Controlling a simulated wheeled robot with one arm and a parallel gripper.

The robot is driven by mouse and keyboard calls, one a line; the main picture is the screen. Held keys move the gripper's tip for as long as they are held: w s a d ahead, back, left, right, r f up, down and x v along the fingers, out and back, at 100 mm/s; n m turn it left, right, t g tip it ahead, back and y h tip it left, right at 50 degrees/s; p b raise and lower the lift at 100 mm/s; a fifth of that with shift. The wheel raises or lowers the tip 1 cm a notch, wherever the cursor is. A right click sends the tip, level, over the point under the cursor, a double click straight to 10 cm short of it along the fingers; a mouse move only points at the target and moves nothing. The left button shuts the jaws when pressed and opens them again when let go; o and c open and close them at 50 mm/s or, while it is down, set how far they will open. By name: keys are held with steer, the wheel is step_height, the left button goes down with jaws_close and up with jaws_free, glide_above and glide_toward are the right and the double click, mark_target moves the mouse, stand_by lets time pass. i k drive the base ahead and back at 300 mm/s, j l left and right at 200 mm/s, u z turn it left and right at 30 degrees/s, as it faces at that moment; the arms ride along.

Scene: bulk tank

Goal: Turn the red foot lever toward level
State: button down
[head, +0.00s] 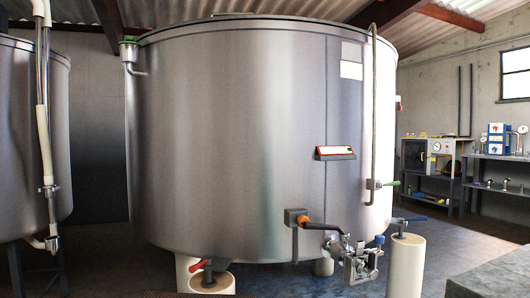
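The red foot lever (200,265) sits at the top of a short pale foot post (212,284) under the front left of the big steel tank (230,140). Its red grip points left and is tilted, with the left end lower than the end at the dark pivot. The lower part of the post is cut off by the frame edge. I cannot make out my gripper anywhere in the head view, and nothing is seen touching the lever.
A blue lever (410,219) tops another pale post (405,265). A second tank (30,150) stands left. Shelves with equipment stand at the right wall.

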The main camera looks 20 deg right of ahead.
mark_target(198, 266)
steer(key=i+l+u, duration=0.1)
steer(key=l, duration=0.25)
steer(key=i+l, duration=0.25)
steer(key=l, duration=0.15)
steer(key=i+l+u, duration=0.15)
steer(key=l, duration=0.25)
steer(key=i+l, duration=0.1)
steer(key=i, duration=0.15)
